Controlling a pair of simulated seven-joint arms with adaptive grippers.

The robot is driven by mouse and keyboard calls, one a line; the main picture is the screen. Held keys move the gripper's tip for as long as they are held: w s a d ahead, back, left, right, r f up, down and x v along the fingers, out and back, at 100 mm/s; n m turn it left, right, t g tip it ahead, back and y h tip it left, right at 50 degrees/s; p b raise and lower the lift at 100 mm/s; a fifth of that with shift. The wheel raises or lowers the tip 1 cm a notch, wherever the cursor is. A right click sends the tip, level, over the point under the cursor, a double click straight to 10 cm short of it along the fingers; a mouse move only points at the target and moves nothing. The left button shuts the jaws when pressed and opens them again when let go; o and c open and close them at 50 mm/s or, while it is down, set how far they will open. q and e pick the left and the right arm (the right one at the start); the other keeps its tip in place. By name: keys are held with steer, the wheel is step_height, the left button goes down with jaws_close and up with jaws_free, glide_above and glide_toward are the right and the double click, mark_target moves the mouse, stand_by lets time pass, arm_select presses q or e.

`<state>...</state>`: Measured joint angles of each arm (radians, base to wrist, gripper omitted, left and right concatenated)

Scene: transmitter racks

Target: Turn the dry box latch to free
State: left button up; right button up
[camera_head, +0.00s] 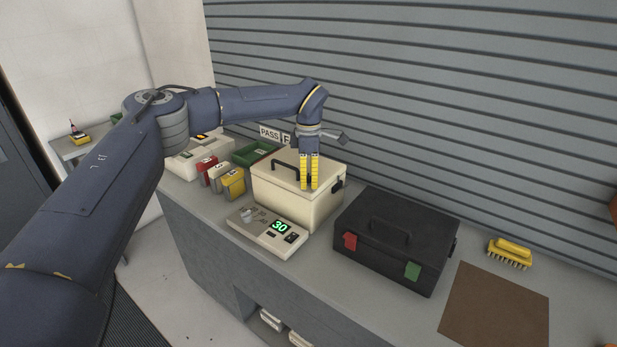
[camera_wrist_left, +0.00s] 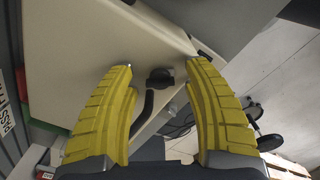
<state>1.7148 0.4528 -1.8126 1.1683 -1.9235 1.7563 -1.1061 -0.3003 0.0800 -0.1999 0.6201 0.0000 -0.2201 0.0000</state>
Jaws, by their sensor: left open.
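A cream box (camera_head: 280,202) with a black lid handle (camera_head: 286,168) stands on the counter; it appears to be the dry box. A small dark fitting (camera_head: 340,184) on its right side may be the latch; its setting cannot be read. My left gripper (camera_head: 310,186) points down over the right part of the lid. In the left wrist view my gripper (camera_wrist_left: 158,68) has its yellow fingers wide apart with nothing between them, above the cream lid (camera_wrist_left: 90,50). One handle mount (camera_wrist_left: 158,77) shows between the fingertips. Whether the fingers touch the lid cannot be told.
Red and yellow blocks (camera_head: 232,184) and a green tray (camera_head: 255,152) lie left. A yellow brush (camera_head: 510,250) and brown mat (camera_head: 495,305) lie right.

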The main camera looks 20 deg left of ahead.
mark_target(308, 176)
arm_select(q)
step_height(308, 176, up, 12)
stand_by(0.9)
steer(key=shift+o, duration=0.2)
